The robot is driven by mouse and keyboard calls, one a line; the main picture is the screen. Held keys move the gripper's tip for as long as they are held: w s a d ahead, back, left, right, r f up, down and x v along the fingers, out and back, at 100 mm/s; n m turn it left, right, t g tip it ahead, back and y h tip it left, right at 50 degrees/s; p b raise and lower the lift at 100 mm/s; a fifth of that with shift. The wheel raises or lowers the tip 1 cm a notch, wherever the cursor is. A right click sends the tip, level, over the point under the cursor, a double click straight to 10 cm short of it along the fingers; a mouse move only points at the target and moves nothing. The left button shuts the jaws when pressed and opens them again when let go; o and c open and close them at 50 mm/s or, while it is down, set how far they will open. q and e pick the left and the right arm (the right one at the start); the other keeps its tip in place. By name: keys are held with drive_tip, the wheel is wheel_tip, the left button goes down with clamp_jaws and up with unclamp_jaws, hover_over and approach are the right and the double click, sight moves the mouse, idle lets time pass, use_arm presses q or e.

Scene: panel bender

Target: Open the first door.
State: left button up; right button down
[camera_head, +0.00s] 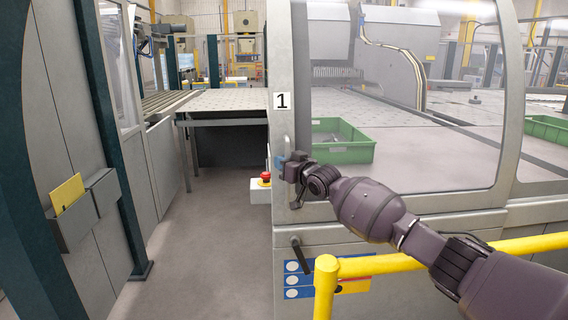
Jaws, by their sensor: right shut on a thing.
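The first door (283,60) is a grey-framed panel with a large clear window and a label "1" (282,101) on its left frame. Its upright handle (287,146) is on that left frame, below the label. My right gripper (286,167) is at the handle and shut on it. The gripper hides the lower part of the handle, and its fingertips are small and partly hidden. My right arm reaches in from the lower right. My left gripper is not in view.
A yellow rail (440,255) stands in front of the door, below my right arm. A red emergency button (265,177) sits just left of the door frame. Green crates (345,155) lie behind the window. A clear floor passage (205,240) runs on the left.

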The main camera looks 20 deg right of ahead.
drive_tip(key=shift+d+f, duration=0.1)
drive_tip(key=shift+d, duration=0.05)
idle(0.3)
drive_tip(key=c, duration=1.4)
unclamp_jaws()
drive_tip(key=v, duration=1.1)
drive_tip(key=shift+p, duration=0.3)
